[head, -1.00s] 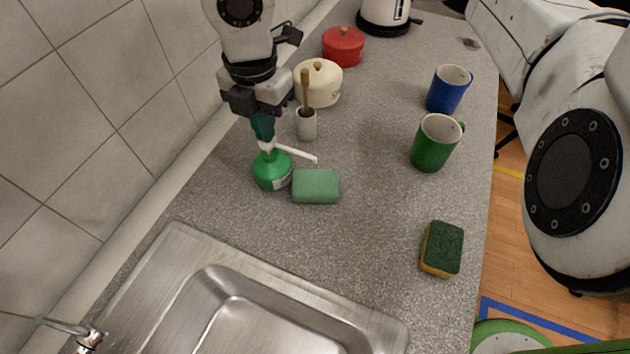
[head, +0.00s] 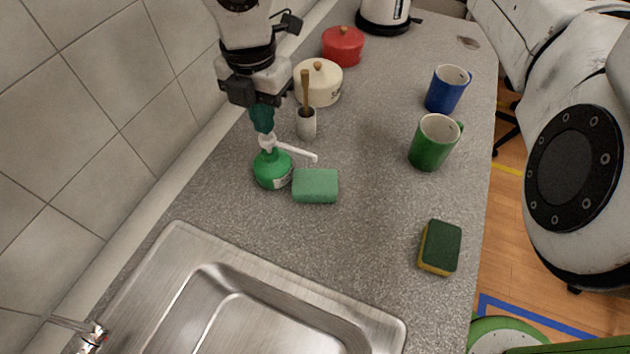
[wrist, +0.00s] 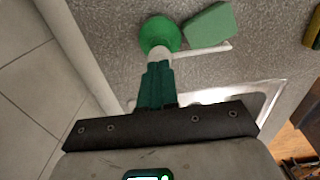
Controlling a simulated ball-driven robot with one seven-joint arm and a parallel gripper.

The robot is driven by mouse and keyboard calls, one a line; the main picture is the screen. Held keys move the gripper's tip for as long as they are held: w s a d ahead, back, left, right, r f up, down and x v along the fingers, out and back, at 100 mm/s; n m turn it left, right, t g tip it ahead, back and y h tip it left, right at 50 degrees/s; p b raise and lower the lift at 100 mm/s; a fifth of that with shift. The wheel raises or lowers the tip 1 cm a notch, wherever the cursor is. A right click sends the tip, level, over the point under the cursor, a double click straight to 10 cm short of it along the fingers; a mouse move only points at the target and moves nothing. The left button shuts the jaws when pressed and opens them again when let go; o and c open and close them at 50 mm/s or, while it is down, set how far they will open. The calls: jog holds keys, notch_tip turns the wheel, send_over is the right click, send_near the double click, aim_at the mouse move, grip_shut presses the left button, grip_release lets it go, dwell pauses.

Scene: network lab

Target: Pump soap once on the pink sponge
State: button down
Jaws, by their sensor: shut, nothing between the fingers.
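A green soap bottle (head: 272,171) with a white pump head (head: 267,142) stands on the counter near the wall. Its white spout points right, above a green sponge (head: 316,185) beside the bottle. No pink sponge is in view. My gripper (head: 262,126) is shut and empty, its teal fingers pointing down right over the pump head; I cannot tell if they touch it. In the wrist view the shut fingers (wrist: 157,68) line up with the pump, with the bottle (wrist: 160,34) and the green sponge (wrist: 209,27) beyond.
A green-and-yellow sponge (head: 440,248) lies at the right. A steel sink (head: 185,240) is in front. The counter's middle is clear.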

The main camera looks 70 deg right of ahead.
jog(key=shift+r+p, duration=0.9)
jog(key=shift+r, duration=2.1)
jog(key=shift+f, duration=0.1)
